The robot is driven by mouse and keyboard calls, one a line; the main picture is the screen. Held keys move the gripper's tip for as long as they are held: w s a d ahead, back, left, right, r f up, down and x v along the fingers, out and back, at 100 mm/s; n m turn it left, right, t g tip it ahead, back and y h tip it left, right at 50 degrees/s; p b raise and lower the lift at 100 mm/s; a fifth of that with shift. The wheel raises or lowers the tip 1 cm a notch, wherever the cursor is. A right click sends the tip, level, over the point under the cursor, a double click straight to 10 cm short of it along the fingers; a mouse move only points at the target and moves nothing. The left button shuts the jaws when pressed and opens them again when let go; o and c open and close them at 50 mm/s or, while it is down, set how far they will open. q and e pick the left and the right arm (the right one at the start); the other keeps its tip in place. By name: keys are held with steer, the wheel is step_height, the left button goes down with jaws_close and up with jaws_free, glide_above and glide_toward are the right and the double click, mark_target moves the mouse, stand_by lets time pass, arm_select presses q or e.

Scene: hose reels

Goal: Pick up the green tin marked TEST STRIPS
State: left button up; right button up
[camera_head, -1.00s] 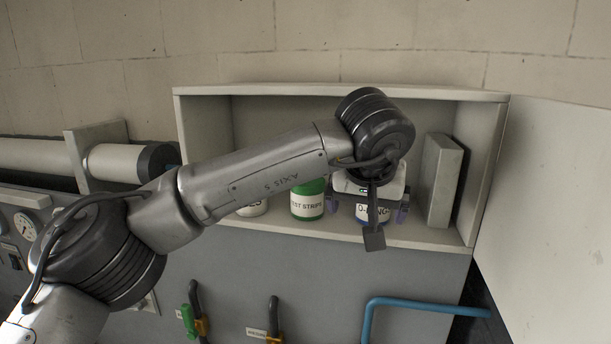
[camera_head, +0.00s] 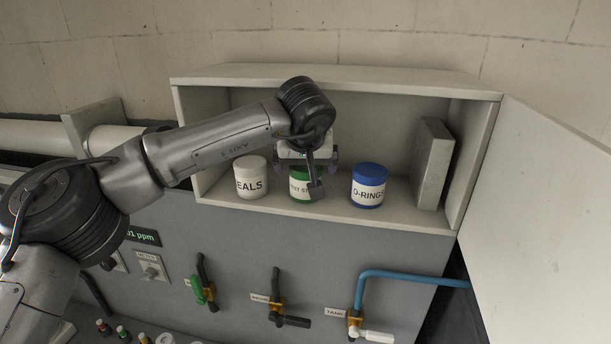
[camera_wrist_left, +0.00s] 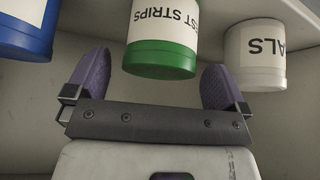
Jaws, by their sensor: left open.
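The green tin marked TEST STRIPS (camera_head: 298,193) stands in the wall cabinet between a white tin and a blue tin. My wrist and gripper partly cover it in the head view. My left gripper (camera_head: 306,163) is in front of the tin. In the left wrist view, its two purple fingers (camera_wrist_left: 157,82) are wide apart, and the green tin (camera_wrist_left: 160,58) shows between them, beyond the gripper body. I cannot tell how far the fingertips reach along its sides. My right gripper is not in view.
The white SEALS tin (camera_head: 251,178) is left of the green tin, and the blue O-RINGS tin (camera_head: 368,186) is right of it. The cabinet door (camera_head: 545,215) stands open at right. Valve handles (camera_head: 277,300) are below.

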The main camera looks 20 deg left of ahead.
arm_select(q)
steer(key=shift+x, duration=0.95)
steer(key=shift+c, duration=0.3)
steer(key=c, duration=0.9)
